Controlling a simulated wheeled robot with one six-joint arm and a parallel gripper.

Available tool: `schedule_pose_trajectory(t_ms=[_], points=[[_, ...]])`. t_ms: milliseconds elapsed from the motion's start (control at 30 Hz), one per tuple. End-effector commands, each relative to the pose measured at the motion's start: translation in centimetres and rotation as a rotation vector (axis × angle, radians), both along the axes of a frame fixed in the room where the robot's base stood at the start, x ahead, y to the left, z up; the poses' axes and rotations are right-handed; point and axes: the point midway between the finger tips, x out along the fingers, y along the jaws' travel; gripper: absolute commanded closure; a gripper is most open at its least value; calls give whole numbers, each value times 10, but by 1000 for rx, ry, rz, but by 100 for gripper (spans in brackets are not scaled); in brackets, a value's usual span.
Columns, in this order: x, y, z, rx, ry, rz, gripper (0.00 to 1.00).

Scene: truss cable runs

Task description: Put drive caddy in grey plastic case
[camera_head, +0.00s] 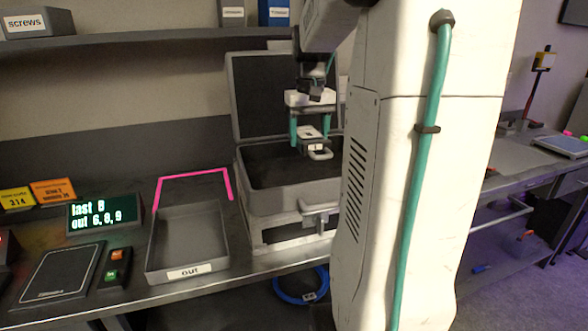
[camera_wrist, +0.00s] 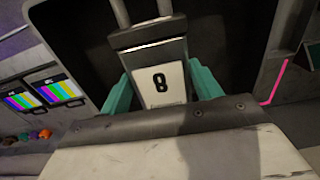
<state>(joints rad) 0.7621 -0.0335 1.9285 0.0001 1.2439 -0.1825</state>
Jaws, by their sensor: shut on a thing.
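My gripper (camera_head: 311,132) has teal fingers and is shut on the drive caddy (camera_head: 316,148), a small grey block with a pale face and a loop handle. In the wrist view the caddy (camera_wrist: 160,84) shows a white label with an 8, and my gripper's teal fingers (camera_wrist: 159,78) press its two sides. The grey plastic case (camera_head: 280,203) stands with its lid (camera_head: 262,95) open and upright at the back. The caddy appears over the case's dark interior; its exact height above the floor of the case is hard to tell.
A grey tray labelled "out" (camera_head: 188,271) lies left of the case, with pink tape (camera_head: 196,173) behind it. A lit display (camera_head: 104,212) and a dark pad (camera_head: 60,272) are further left. A shelf (camera_head: 150,38) runs along the wall above.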

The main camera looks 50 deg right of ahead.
Motion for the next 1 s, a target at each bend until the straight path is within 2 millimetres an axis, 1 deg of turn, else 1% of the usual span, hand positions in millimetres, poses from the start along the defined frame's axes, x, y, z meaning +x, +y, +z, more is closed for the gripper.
schedule_pose_trajectory(t_ms=[33,100,200,467,633,700,1000], points=[[-1,1,-10,4,4,0,75],[0,2,-24,4,4,2,75],[0,2,-41,3,3,3,75],[0,2,-64,2,2,2,75],[0,1,-88,4,4,1,75],[0,0,-92,1,2,0,75],[0,0,-94,1,2,0,75]])
